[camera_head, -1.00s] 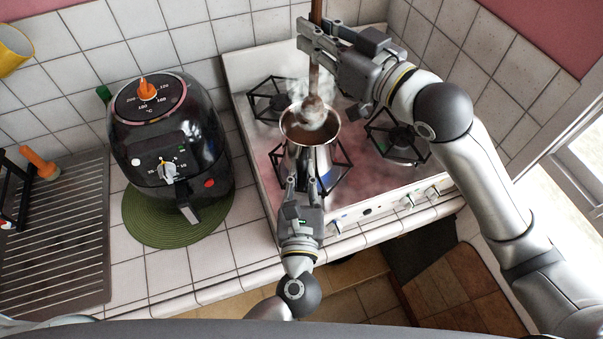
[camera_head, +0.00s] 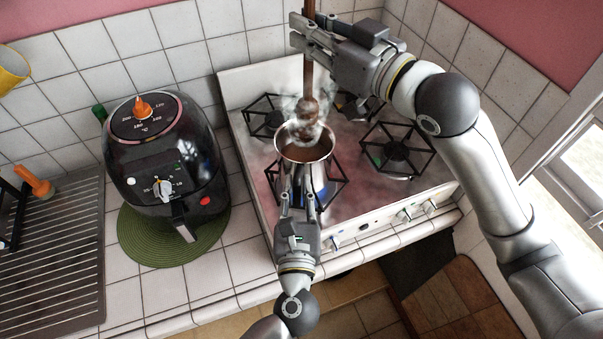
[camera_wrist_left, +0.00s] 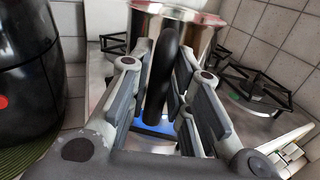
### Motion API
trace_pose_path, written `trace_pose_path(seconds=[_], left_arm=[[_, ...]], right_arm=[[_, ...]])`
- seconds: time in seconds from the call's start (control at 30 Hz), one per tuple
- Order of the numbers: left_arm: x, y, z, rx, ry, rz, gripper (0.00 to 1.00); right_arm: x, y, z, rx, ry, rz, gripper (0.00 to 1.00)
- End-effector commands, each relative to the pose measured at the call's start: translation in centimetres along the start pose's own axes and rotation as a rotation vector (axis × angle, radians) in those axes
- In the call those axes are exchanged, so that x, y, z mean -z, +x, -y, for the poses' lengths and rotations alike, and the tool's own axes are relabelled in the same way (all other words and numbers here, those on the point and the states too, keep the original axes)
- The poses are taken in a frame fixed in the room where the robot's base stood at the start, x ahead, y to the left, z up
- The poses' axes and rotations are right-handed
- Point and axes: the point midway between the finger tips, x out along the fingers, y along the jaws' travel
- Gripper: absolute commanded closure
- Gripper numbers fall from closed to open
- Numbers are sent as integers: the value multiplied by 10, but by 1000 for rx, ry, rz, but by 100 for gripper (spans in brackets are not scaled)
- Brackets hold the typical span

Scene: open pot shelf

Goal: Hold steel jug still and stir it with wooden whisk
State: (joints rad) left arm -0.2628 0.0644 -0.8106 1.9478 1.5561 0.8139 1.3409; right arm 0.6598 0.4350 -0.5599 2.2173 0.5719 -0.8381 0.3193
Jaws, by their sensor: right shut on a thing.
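The steel jug (camera_head: 322,170) stands on the front left burner, with brown liquid inside; it also fills the top of the left wrist view (camera_wrist_left: 205,45). Its black handle (camera_wrist_left: 162,75) lies between the spread fingers of my left gripper (camera_head: 297,198). In the left wrist view a gap shows beside the handle, so this gripper (camera_wrist_left: 165,100) looks open around it. My right gripper (camera_head: 304,32) is shut on the upright shaft of the wooden whisk (camera_head: 308,75). The whisk head is at the jug's far rim; steam blurs whether its tip is in the liquid.
The white stove (camera_head: 365,200) has several burner grates. A black air fryer (camera_head: 140,170) on a green round mat (camera_head: 150,250) stands to the left, beside a ribbed drainboard (camera_head: 60,270). Tiled walls close off the back and right.

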Motion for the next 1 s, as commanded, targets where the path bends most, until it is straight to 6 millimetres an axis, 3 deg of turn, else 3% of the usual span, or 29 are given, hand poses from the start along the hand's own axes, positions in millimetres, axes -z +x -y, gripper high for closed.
trace_pose_path(seconds=[0.13, 0.53, 1.0], left_arm=[[0, 0, 0, 0, 0, -2, 61], [3, -10, 0, 1, 2, -6, 61], [2, -101, 0, 1, 1, -7, 61]], right_arm=[[0, 0, 0, 0, 0, 0, 100], [0, 0, 0, 0, 0, 0, 100], [0, 0, 0, 0, 0, 0, 100]])
